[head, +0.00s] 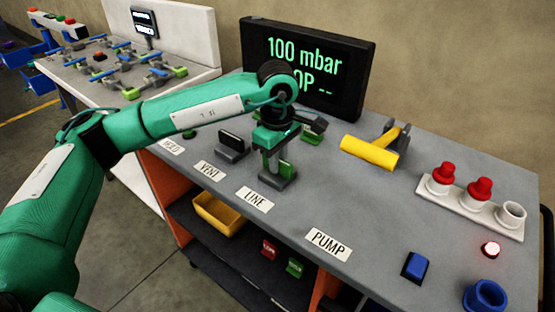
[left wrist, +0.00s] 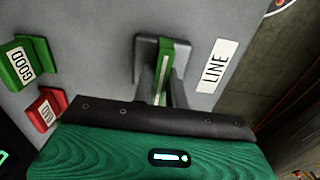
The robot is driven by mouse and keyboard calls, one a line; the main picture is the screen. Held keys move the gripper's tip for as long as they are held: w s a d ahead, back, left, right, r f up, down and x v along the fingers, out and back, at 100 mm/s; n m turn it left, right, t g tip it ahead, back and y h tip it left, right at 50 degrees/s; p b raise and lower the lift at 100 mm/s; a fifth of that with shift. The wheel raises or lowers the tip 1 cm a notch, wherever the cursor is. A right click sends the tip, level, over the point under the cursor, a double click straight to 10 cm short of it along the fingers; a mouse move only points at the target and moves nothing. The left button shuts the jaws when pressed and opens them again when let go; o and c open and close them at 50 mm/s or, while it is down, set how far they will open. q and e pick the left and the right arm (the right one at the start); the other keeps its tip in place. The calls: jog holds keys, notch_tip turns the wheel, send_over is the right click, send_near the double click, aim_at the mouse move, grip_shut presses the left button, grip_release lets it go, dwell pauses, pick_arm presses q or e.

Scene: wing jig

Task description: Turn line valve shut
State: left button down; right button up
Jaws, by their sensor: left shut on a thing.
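The line valve (head: 272,181) stands on the grey bench behind the LINE label (head: 255,199). It has a grey base and a green lever (head: 285,168). In the left wrist view the green lever (left wrist: 167,58) stands in a grey bracket (left wrist: 143,66) beside the LINE label (left wrist: 217,68). My left gripper (head: 277,152) comes down onto the lever from above and is shut on it. The gripper body hides part of the lever in both views. My right gripper does not show.
A monitor (head: 308,65) reading 100 mbar stands behind. The vent valve (head: 233,146) is just left of my gripper. A yellow-handled part (head: 369,153), a white rack (head: 470,206) with red knobs, a blue block (head: 415,266) and a blue cup (head: 485,295) lie right.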

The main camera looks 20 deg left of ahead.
pick_arm(q)
jog(key=c, duration=1.4)
grip_release()
jog(key=shift+c, duration=0.2)
notch_tip(320, 180, up, 14)
jog(key=shift+b, duration=0.35)
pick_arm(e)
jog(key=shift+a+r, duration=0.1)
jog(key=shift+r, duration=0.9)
